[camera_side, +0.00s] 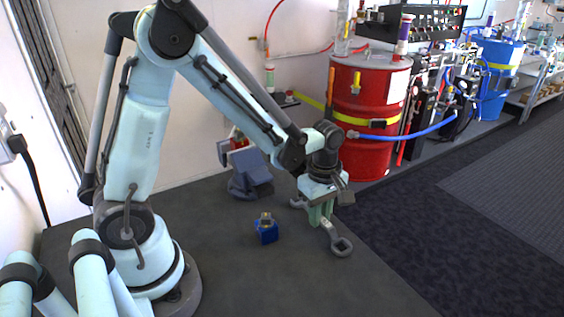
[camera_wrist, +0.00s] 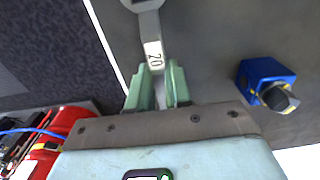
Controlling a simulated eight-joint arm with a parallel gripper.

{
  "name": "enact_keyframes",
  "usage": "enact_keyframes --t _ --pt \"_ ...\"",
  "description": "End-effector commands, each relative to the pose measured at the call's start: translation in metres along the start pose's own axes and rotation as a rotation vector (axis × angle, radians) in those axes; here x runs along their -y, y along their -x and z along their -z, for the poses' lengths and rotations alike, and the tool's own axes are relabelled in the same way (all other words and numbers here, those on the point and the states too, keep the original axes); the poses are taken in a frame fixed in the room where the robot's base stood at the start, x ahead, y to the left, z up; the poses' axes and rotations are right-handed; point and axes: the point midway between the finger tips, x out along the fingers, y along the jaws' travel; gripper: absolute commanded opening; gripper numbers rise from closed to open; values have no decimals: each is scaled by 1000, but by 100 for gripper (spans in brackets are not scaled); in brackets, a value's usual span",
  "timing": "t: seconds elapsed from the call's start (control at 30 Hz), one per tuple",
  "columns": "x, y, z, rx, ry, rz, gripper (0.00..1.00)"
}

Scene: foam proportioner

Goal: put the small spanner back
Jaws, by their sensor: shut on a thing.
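A grey spanner (camera_side: 341,246) with a ring end and a pale label shows in the side view. In the wrist view the spanner (camera_wrist: 151,22) runs up from between my fingers, and its label reads 20. My gripper (camera_side: 319,213) has its green fingers closed on the handle, one on each side; the fingers also show in the wrist view (camera_wrist: 157,88). The spanner lies roughly level, close above or on the dark table; I cannot tell which. My gripper hides part of the handle. No other spanner is clear.
A red drum (camera_side: 366,90) stands beyond.

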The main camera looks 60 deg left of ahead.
Motion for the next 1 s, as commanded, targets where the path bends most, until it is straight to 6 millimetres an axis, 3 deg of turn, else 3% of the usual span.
enact_keyframes --t 0.33,0.37,0.5,0.83,1.0 --pt "0 -3 0 0 0 0 0" --pt "0 -3 0 0 0 0 23" --pt "0 -3 0 0 0 0 44" --pt "0 -1 0 0 0 0 44" --pt "0 13 0 0 0 0 44"
